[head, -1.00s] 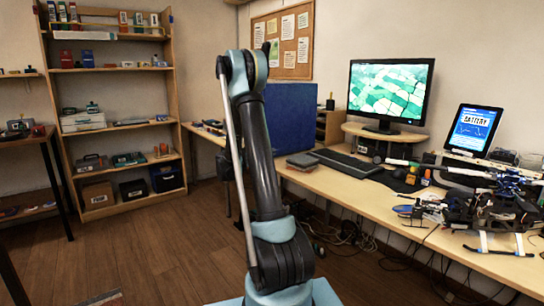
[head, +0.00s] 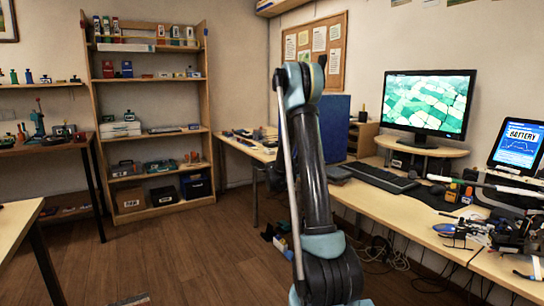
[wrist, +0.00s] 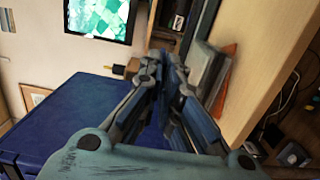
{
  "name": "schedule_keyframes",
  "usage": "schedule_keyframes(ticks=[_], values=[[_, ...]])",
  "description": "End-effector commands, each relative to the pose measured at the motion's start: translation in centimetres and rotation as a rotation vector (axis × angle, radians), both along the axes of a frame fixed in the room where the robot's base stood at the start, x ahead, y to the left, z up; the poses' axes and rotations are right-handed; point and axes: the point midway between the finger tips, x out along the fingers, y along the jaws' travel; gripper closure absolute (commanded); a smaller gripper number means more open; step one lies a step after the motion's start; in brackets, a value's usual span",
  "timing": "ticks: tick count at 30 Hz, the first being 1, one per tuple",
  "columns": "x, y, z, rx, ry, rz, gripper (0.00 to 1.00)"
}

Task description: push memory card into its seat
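My gripper (wrist: 162,65) shows in the wrist view with its two fingers drawn together at the tips and nothing visible held between them. It is over the bench area, with a blue box (wrist: 60,118) to its left. In the head view the gripper is hidden behind my arm. I cannot make out a memory card or its seat in either view.
A long bench (head: 402,221) runs along the right with a monitor (head: 428,104), keyboard (head: 382,179), tablet (head: 516,145) and a model helicopter (head: 455,231). A shelf unit (head: 152,107) stands at the back. A table (head: 18,222) is at left.

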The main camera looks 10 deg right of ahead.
Motion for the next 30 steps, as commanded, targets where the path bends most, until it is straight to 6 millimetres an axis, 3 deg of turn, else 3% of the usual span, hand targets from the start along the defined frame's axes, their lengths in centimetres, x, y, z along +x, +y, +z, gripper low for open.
schedule_keyframes(ticks=[18,23,30], values=[[0.5,0.4,-0.1,0.002,0.002,0.023,1.0],[2.6,0.9,-0.9,0.008,0.011,0.125,1.0],[7.6,3.4,-2.7,0.019,0.028,0.397,1.0]])
